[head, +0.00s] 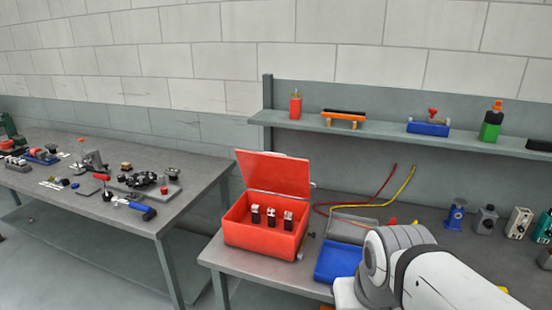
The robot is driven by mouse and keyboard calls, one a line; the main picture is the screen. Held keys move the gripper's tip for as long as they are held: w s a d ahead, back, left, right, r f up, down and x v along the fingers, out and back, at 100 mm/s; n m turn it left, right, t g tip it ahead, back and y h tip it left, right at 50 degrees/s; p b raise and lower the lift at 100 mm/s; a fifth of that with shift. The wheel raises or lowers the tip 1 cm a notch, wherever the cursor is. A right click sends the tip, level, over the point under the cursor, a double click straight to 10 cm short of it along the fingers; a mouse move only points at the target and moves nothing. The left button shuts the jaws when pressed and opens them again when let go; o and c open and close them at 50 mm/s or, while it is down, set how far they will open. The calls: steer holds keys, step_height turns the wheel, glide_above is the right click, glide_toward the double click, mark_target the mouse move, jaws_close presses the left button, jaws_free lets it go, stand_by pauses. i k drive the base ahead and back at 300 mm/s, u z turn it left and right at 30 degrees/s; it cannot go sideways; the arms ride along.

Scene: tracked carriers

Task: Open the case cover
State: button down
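A red case (262,239) sits near the left end of the right-hand bench. Its red cover (273,172) stands up at the back, tilted, so the case is open at the top. Several small dark and silver parts (272,217) stand in a row inside it. My white and grey arm is at the lower right, to the right of the case. My gripper is not visible in this view.
A blue tray (338,262) and a grey tray (352,229) lie right of the case. Red and yellow cables (398,190) curve behind them. A shelf (375,130) with small items is above. The left bench (190,190) holds many tools, with a gap between benches.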

mark_target(274, 174)
steer(key=u, duration=0.05)
steer(key=i, duration=1)
steer(key=z, duration=0.05)
